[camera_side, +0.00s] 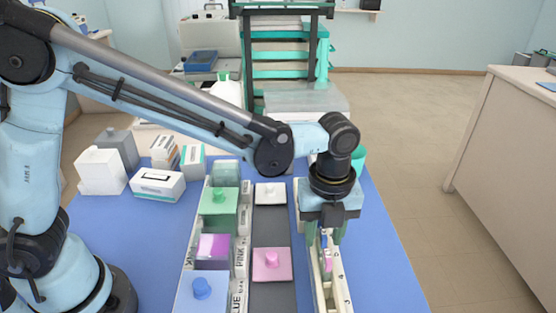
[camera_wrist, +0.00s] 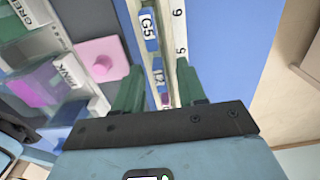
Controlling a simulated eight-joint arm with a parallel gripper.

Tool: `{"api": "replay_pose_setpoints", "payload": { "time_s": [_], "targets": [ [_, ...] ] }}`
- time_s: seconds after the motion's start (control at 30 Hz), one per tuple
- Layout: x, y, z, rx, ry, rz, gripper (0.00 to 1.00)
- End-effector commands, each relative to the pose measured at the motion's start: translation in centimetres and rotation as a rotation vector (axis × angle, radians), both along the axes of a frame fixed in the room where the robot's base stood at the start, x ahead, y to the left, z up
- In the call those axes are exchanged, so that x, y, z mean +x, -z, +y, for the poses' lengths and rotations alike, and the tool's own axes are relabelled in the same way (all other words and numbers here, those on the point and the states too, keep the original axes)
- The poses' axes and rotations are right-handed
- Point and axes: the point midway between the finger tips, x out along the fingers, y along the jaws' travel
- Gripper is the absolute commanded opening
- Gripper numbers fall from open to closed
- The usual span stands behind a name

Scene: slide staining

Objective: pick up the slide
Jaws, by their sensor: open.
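A narrow cream slide rack (camera_side: 340,290) stands on the blue mat at the right of the work area. It also shows in the wrist view (camera_wrist: 184,45), with numbers along its side. Several slides stand in it. One has a blue label reading G5 (camera_wrist: 148,24), another a blue label (camera_wrist: 158,76), and one with a pinkish label (camera_wrist: 165,99) is nearest my gripper. A pink-labelled slide (camera_side: 327,260) also shows in the side view. My gripper (camera_side: 324,240) points down over the rack, its green fingers (camera_wrist: 158,72) apart on either side of it. I see nothing held.
Left of the rack is a dark strip with a pink lid (camera_side: 271,263) and a white lid (camera_side: 270,193). White boxes (camera_side: 158,183) stand behind. The mat right of the rack (camera_side: 385,270) is clear.

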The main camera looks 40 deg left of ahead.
Motion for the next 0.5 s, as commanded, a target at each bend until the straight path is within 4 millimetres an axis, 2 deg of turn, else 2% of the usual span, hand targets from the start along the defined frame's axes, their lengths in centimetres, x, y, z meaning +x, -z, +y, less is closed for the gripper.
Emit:
{"api": "replay_pose_setpoints", "payload": {
  "time_s": [0.3, 0.37, 0.5],
  "targets": [
    [0.01, 0.55, 0.02, 0.0, 0.0, 0.0, 0.4],
    [0.01, 0.54, 0.02, 0.0, 0.0, 0.0, 0.33],
    [0.01, 0.52, 0.02, 0.0, 0.0, 0.0, 0.11]
  ]
}}
